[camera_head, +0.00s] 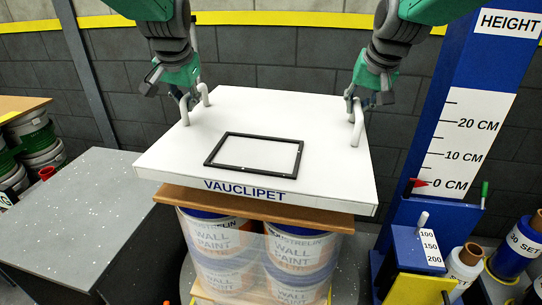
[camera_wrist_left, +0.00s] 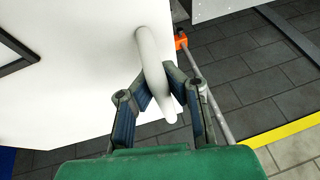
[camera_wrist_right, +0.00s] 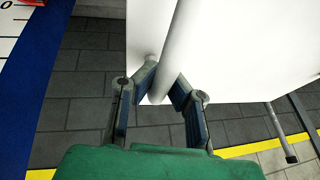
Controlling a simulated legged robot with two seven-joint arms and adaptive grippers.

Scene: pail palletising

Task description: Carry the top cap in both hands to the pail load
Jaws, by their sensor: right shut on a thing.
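The top cap (camera_head: 300,185) is a wide white slab marked VAUCLIPET, with a black rectangular frame on top and a white handle at each side. It is roughly level, directly over the pail load (camera_head: 295,248), a wrapped stack of wall paint pails under a brown board (camera_head: 250,208). I cannot tell whether cap and board touch. My left gripper (camera_head: 188,98) is shut on the left handle (camera_wrist_left: 152,60). My right gripper (camera_head: 360,95) is shut on the right handle (camera_wrist_right: 183,45). The cap hides most of the board and the back of the load.
A blue height post (camera_head: 440,100) with a centimetre scale stands close at the right. A grey speckled table (camera_head: 90,215) is at the left, with stacked pails (camera_head: 35,140) beyond it. Rolls (camera_head: 465,262) stand at the lower right. A dark block wall is behind.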

